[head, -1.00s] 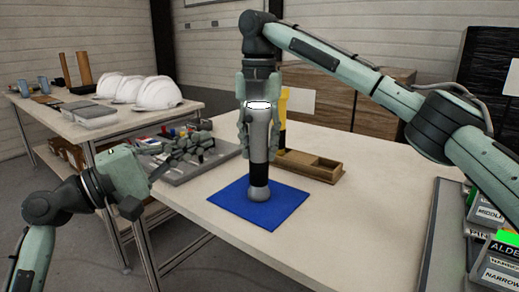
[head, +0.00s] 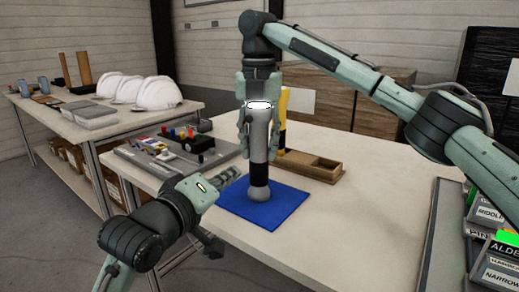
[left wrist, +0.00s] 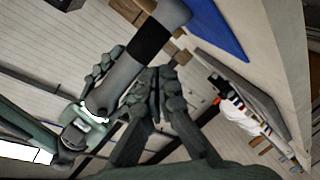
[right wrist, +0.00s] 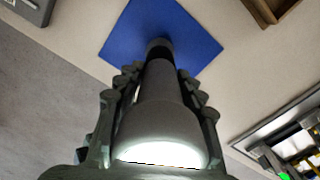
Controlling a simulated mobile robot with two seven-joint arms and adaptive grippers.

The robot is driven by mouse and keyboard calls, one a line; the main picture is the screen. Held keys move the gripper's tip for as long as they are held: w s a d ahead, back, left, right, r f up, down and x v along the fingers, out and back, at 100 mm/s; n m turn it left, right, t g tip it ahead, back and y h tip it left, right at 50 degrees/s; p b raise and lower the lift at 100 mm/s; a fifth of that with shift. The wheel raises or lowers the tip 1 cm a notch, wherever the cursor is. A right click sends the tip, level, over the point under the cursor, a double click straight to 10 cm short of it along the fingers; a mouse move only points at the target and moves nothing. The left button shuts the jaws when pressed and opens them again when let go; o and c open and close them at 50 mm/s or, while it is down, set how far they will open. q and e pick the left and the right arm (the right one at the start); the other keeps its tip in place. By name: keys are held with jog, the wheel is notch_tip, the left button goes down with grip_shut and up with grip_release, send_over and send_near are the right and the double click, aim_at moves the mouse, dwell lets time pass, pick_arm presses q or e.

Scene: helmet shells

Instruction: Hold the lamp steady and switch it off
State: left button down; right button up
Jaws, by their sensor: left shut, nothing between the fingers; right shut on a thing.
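The lamp (head: 260,150) is a grey cylinder with a black band and a rounded lower end. It stands upright on the blue mat (head: 290,205). Its top glows white in the right wrist view (right wrist: 160,152). My right gripper (head: 259,125) points down and is shut around the upper part of the lamp. My left gripper (head: 232,176) is shut and empty, low to the left of the lamp, and its fingers point toward it. In the left wrist view the lamp (left wrist: 125,75) passes close by the left fingers (left wrist: 157,75). I cannot tell whether they touch.
A grey tray with coloured parts (head: 150,165) lies left of the mat. A wooden box (head: 312,170) and a yellow-black post (head: 283,110) stand behind the lamp. Labelled bins (head: 495,265) are at the right. White helmets (head: 157,94) sit on another table.

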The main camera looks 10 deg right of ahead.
aim_at(249, 119)
pick_arm(q)
jog(key=s+a+r+t+y, duration=0.3)
jog(key=s+r+t+y, duration=0.4)
jog(key=r, duration=0.4)
jog(key=w+d+t, duration=0.1)
jog(key=w+d, duration=0.5)
jog(key=shift+f+n, duration=0.15)
jog(key=shift+n, duration=0.15)
jog(key=shift+w+d, duration=0.15)
dwell(0.9)
